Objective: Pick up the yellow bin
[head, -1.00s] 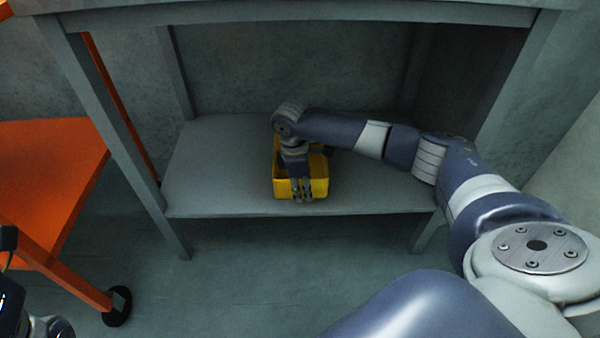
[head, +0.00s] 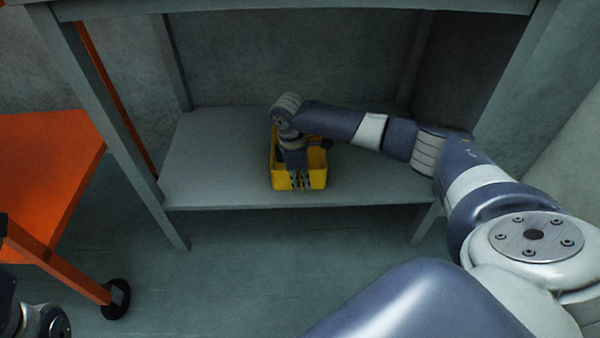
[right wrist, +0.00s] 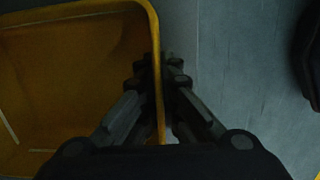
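The yellow bin (head: 317,179) stands upright on the low grey shelf, near its front edge, and is open at the top. My right gripper (head: 299,180) reaches down over the bin's front wall and hides part of it. In the right wrist view, the right gripper (right wrist: 160,75) has one finger inside and one outside the yellow bin (right wrist: 75,75). The fingers converge closely on the wall and look shut on it. The bin's visible inside looks empty. Only a piece of my left arm shows at the lower left; its gripper is not in view.
The grey shelf (head: 215,165) belongs to a table with a top (head: 300,15) above my right arm and legs (head: 115,140) at the sides. An orange cart (head: 45,175) with a black wheel stands at left. The shelf beside the bin is clear.

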